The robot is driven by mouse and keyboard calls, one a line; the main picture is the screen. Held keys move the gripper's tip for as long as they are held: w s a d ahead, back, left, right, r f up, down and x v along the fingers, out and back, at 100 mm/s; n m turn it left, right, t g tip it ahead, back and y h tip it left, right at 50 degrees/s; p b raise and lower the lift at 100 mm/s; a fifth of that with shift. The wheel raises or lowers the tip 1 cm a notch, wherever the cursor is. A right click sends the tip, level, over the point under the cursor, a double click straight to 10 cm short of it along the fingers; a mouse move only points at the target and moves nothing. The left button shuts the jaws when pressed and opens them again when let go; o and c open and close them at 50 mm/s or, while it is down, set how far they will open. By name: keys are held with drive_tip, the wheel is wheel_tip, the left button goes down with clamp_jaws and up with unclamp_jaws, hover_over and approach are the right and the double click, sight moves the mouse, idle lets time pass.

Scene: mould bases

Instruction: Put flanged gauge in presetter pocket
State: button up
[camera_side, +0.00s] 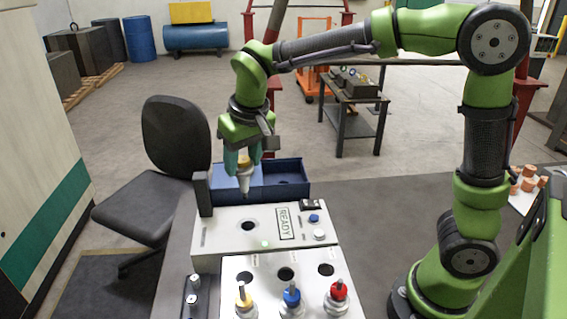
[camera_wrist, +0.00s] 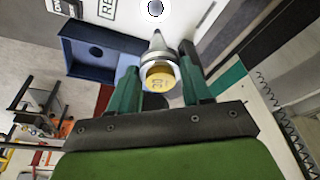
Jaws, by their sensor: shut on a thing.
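My gripper (camera_side: 243,160) is shut on the flanged gauge (camera_side: 244,180), which has a pale metal cone pointing down and a yellow part higher up. In the wrist view the gauge (camera_wrist: 157,57) sits between my green fingers (camera_wrist: 160,85), its round yellow end facing the camera. The presetter (camera_side: 215,235) is a white box with a READY label. Its presetter pocket (camera_side: 249,226) is a dark round hole in the top, also visible in the wrist view (camera_wrist: 155,8). The gauge hangs above and behind the pocket in the side view, apart from it.
A white rack (camera_side: 262,272) in front holds tools with yellow (camera_side: 243,294), blue (camera_side: 291,293) and red (camera_side: 338,291) tops, with dark holes behind them. A blue open bin (camera_side: 285,180) lies behind the presetter. A dark post (camera_side: 203,193) stands at the presetter's left back corner.

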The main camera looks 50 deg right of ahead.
drive_tip(key=shift+f, duration=7.3)
drive_tip(key=o, duration=1.4)
drive_tip(key=shift+o, duration=0.2)
drive_tip(key=d+v, duration=0.1)
drive_tip(key=v, duration=1.6)
drive_tip(key=shift+a, duration=0.45)
drive_tip(key=shift+w+a, duration=0.1)
drive_tip(key=shift+w, duration=0.1)
